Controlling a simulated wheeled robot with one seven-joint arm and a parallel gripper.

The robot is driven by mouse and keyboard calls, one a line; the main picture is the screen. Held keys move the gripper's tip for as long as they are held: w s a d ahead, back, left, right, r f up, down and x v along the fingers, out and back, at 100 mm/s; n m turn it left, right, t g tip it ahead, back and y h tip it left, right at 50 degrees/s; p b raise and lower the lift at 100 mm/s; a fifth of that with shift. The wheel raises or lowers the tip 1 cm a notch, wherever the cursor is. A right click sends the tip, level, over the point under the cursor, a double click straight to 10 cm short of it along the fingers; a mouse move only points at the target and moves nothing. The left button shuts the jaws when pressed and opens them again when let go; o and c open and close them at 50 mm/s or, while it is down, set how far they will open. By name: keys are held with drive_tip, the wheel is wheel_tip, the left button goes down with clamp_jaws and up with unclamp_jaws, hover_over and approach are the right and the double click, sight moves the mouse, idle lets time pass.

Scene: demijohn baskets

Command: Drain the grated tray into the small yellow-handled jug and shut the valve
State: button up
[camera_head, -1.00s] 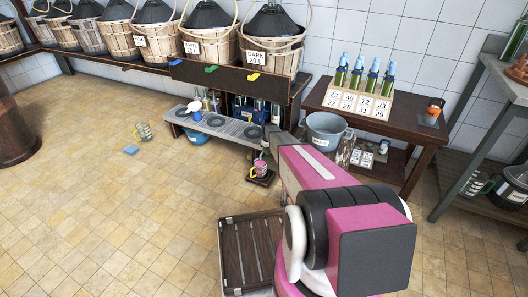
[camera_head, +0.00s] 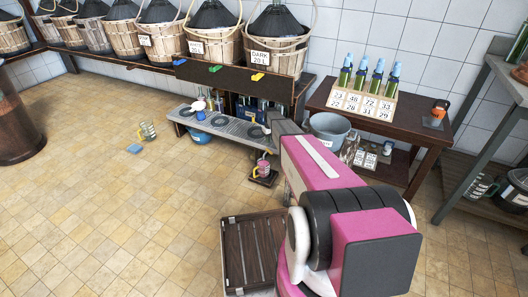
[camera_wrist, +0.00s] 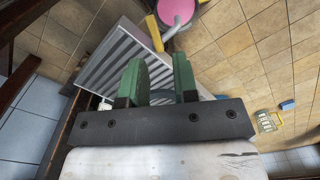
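The grated tray (camera_head: 228,128) is a grey ribbed top on a low bench; its ribs fill the left of the wrist view (camera_wrist: 108,62). The arm hides the gripper in the head view.
A glass jug (camera_head: 148,130) and a blue sponge (camera_head: 134,148) are on the open floor at left. A slatted wooden crate (camera_head: 252,252) lies in front. A grey-blue bucket (camera_head: 328,130) and a dark table (camera_head: 420,132) stand at right. Basketed demijohns line the shelf behind.

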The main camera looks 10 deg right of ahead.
drive_tip(key=s+a+r+m, duration=0.1)
drive_tip(key=s+a+r, duration=0.1)
drive_tip(key=s, duration=0.4)
drive_tip(key=s+a+r, duration=0.3)
drive_tip(key=s, duration=0.4)
drive_tip(key=s+a+r+m, duration=0.1)
drive_tip(key=s+a+r, duration=0.1)
drive_tip(key=s, duration=0.5)
drive_tip(key=shift+a+r+m, duration=0.3)
drive_tip(key=shift+r, duration=0.25)
